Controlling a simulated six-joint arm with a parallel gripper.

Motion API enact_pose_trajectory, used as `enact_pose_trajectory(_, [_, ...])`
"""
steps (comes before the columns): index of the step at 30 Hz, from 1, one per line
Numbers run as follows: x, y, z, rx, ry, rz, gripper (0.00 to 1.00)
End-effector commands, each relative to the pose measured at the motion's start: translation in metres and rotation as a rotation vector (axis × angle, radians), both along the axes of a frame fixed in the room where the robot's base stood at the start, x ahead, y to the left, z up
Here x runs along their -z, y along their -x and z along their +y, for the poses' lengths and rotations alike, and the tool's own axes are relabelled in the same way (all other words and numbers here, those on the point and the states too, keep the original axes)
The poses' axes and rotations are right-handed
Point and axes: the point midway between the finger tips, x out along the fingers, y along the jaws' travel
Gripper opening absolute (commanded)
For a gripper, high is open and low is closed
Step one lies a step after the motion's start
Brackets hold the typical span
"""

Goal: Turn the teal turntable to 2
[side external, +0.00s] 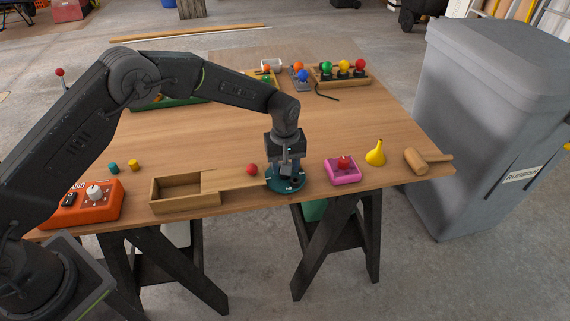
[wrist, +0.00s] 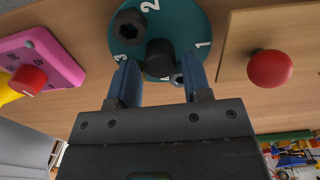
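The teal turntable (side external: 279,187) lies at the front edge of the bench, below my gripper (side external: 287,168). In the wrist view the turntable (wrist: 184,22) shows white numbers 1, 2 and 3, with 2 at the top, 1 at right and 3 at left. A black round knob (wrist: 160,58) stands on it. A dark hexagonal piece (wrist: 130,25) sits between 2 and 3, and a small grey metal piece (wrist: 177,79) is near the fingers. My gripper (wrist: 161,64) is open, one blue finger on each side of the knob, with gaps visible; fingertip height is unclear.
A pink box with a red knob (side external: 343,171) stands close at right, then a yellow funnel (side external: 376,154) and a mallet (side external: 418,160). A wooden box (side external: 185,203) with a red-knobbed lid (side external: 252,170) is close at left. An orange radio (side external: 88,213) is farther left.

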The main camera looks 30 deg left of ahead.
Motion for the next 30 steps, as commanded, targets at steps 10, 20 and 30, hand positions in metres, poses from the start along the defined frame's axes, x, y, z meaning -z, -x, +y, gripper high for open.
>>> enact_pose_trajectory(10, [-0.014, 0.000, 0.000, 0.001, 0.001, -0.001, 0.45])
enact_pose_trajectory(20, [-0.038, 0.000, 0.000, 0.002, 0.000, 0.000, 0.45])
enact_pose_trajectory(30, [-0.065, 0.000, 0.000, 0.002, 0.001, -0.001, 0.45])
